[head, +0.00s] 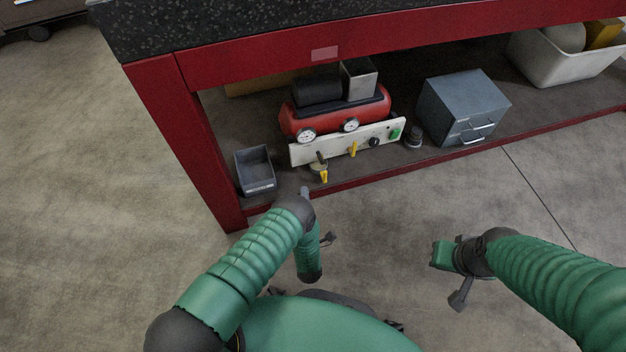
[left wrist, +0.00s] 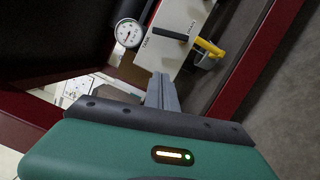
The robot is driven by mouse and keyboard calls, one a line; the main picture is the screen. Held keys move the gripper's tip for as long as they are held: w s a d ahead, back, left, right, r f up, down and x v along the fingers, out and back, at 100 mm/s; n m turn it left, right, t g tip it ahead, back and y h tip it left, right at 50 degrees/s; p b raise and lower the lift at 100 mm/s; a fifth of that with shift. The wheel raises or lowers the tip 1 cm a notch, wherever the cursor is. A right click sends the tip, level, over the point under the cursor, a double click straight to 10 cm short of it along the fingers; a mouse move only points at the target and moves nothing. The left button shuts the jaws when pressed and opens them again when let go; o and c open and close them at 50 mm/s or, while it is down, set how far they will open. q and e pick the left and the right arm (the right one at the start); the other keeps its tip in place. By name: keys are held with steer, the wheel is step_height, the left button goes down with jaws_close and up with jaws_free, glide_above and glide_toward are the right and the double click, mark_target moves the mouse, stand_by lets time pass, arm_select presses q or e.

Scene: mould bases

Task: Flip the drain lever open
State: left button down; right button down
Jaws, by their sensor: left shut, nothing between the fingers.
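The yellow drain lever (head: 323,176) hangs at the lower left of the compressor's pale front panel (head: 303,153). In the left wrist view the yellow lever (left wrist: 211,47) is at the upper right, beside a black handle (left wrist: 171,34). My left gripper (head: 305,191) is shut and empty, just in front of and below the panel's left end. In the left wrist view its grey fingers (left wrist: 161,86) point toward the panel, apart from the yellow lever and below and left of it. My right arm's end (head: 458,260) is low at the right, away from the compressor; its finger opening is unclear.
The red compressor (head: 335,113) stands on the dark lower shelf under a red-framed bench. A grey open bin (head: 255,172) is left of it, a blue-grey drawer box (head: 455,103) right. A red bench leg (head: 185,145) is at the left. The floor in front is clear.

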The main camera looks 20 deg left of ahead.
arm_select(q)
steer(key=w+r+b, duration=0.2)
steer(key=w+b, duration=0.5)
steer(key=w, duration=0.4)
steer(key=shift+w+a, duration=0.2)
steer(key=shift+w+d+r+m+p, duration=0.4)
steer(key=shift+d+m+p, duration=0.2)
steer(key=shift+p, duration=0.5)
